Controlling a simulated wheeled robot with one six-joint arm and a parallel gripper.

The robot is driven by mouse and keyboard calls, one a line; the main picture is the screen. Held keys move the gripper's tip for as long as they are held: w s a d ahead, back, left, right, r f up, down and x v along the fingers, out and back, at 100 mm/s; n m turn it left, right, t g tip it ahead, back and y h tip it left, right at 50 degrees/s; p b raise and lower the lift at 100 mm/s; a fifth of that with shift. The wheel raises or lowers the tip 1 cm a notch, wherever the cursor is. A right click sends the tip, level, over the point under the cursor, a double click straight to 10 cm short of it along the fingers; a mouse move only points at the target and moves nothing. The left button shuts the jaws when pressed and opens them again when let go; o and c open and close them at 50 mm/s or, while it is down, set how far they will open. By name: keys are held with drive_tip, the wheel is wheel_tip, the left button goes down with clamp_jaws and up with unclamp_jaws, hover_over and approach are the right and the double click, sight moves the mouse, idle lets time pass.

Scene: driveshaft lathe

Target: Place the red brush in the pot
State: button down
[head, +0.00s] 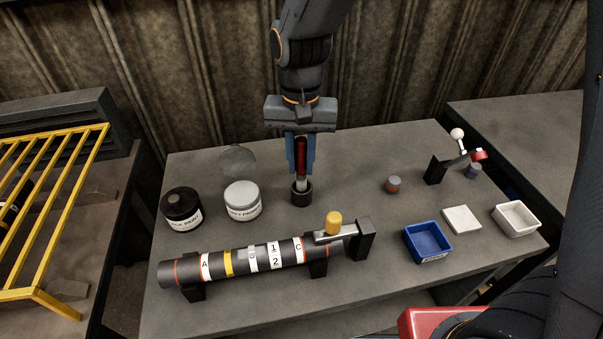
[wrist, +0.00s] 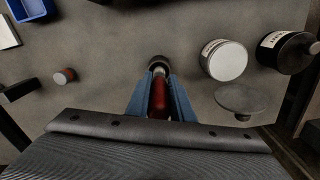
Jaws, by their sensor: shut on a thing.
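My gripper (head: 300,155) is shut on the red brush (head: 301,150), which is upright between the blue fingers. The brush's pale lower end reaches down to the small dark pot (head: 301,194) on the table and looks to be at or inside its mouth. How deep it sits I cannot tell. In the wrist view, the red brush (wrist: 158,98) lies between the fingers (wrist: 158,92), and the pot (wrist: 159,62) shows just beyond its tip, partly hidden by it.
Left of the pot stand a white-labelled grey jar (head: 242,200), a black jar (head: 182,209) and a round disc (head: 239,160). In front lies the striped shaft (head: 250,262).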

sight(301, 176)
drive_tip(key=shift+f+p, duration=0.35)
drive_tip(key=shift+f, duration=1.65)
drive_tip(key=c, duration=1.6)
unclamp_jaws()
drive_tip(key=shift+f, duration=0.15)
drive_tip(key=shift+o, duration=0.2)
wheel_tip(301, 176, up, 12)
drive_tip(key=shift+r+b, duration=0.2)
drive_tip(key=shift+b, duration=1)
drive_tip(key=s+d+f, duration=0.2)
drive_tip(key=d+f, duration=0.1)
drive_tip(key=d, duration=0.4)
drive_tip(key=s+d+f, duration=0.2)
drive_tip(key=d+f, duration=0.1)
drive_tip(key=d, duration=0.4)
drive_tip(key=s+d+f+t, duration=0.1)
drive_tip(key=s+d+f, duration=0.1)
drive_tip(key=d+f, duration=0.2)
drive_tip(key=d, duration=0.3)
drive_tip(key=shift+d+n, duration=0.25)
drive_tip(key=shift+n, duration=0.05)
